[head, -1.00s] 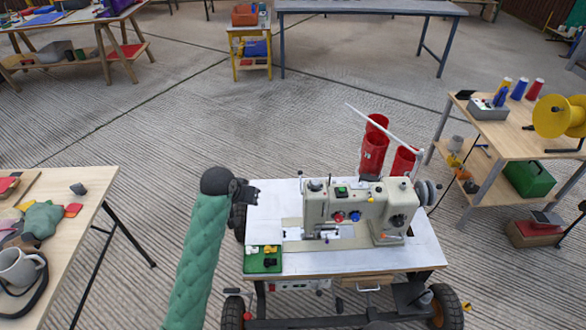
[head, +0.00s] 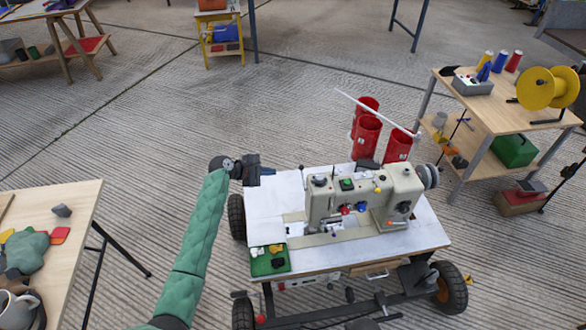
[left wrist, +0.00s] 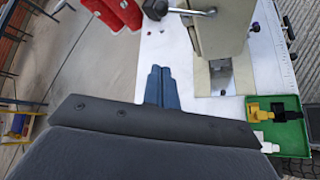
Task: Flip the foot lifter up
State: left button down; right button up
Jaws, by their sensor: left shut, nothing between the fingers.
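A cream sewing machine (head: 345,200) stands on a white-topped wheeled cart (head: 270,200). Part of its body also shows at the top of the left wrist view (left wrist: 218,30). In that view a metal lever (left wrist: 192,12) with a dark knob sticks out left from the body; I cannot tell for certain that it is the foot lifter. My left gripper (head: 266,172) is over the cart's far left edge, left of the machine and apart from it. In the left wrist view its blue-grey fingers (left wrist: 158,85) are together and empty. My right gripper is not in view.
A green tray (head: 270,268) with small black and yellow parts sits at the cart's front left. Red cylinders (head: 366,135) stand behind the machine. A wooden table (head: 75,215) is at left, and a bench with a yellow spool (head: 545,88) at right. Open floor lies behind the cart.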

pick_arm(q)
jog(key=shift+w+n, duration=0.1)
jog(key=shift+n, duration=0.8)
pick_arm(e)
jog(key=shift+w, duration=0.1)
